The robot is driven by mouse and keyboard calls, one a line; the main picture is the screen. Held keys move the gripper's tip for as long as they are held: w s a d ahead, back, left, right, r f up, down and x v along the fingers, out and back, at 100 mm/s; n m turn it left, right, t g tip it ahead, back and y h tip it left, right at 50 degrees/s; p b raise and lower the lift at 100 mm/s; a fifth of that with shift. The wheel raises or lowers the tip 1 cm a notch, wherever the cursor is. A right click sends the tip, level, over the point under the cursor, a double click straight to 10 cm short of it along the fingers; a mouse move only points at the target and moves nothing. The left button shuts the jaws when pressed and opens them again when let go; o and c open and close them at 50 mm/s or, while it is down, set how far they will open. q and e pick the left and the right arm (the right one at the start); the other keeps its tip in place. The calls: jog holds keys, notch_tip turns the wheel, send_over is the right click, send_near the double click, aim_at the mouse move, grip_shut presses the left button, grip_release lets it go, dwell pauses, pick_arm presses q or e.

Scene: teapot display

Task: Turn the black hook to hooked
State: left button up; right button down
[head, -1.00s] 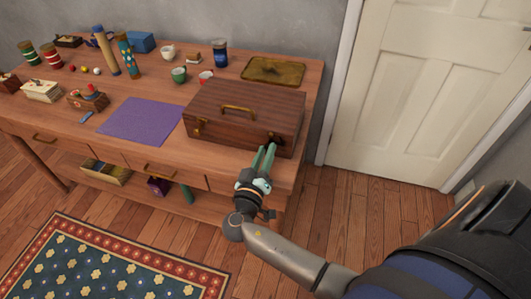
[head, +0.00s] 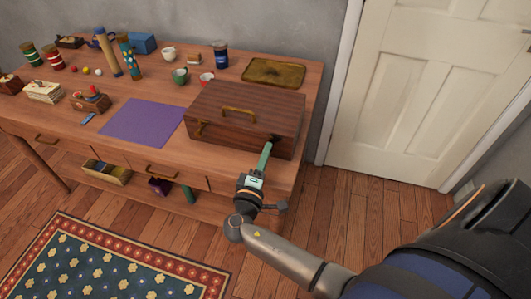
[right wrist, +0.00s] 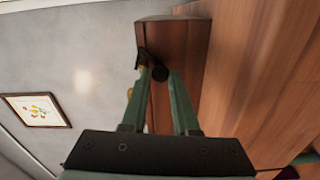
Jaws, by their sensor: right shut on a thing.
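The black hook (head: 277,138) is a small dark piece at the right front of a brown wooden case (head: 232,130). In the right wrist view the hook (right wrist: 142,58) shows at the fingertips, with a round dark knob (right wrist: 160,73) beside it. My right gripper (head: 267,147) reaches the case front from below, its green fingers seen almost edge-on. In the right wrist view the gripper (right wrist: 154,74) is shut on the hook, its fingertips a little apart. The fingers partly hide the hook, so its exact angle is unclear. My left gripper is not in view.
The case stands at the right front of a wooden table with a purple mat (head: 143,122) to its left. A brass tray (head: 273,72), a blue jar (head: 220,54) and cups stand behind it. A white door (head: 430,90) is at the right.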

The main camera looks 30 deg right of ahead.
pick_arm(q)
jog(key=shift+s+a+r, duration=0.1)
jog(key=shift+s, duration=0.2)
pick_arm(e)
jog(key=shift+r+n, duration=0.15)
jog(key=shift+n, duration=0.45)
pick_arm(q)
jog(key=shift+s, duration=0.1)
pick_arm(e)
jog(key=c, duration=1.1)
grip_release()
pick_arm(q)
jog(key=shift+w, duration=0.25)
pick_arm(e)
jog(key=o, duration=0.4)
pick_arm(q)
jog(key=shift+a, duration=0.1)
pick_arm(e)
jog(key=shift+f, duration=0.2)
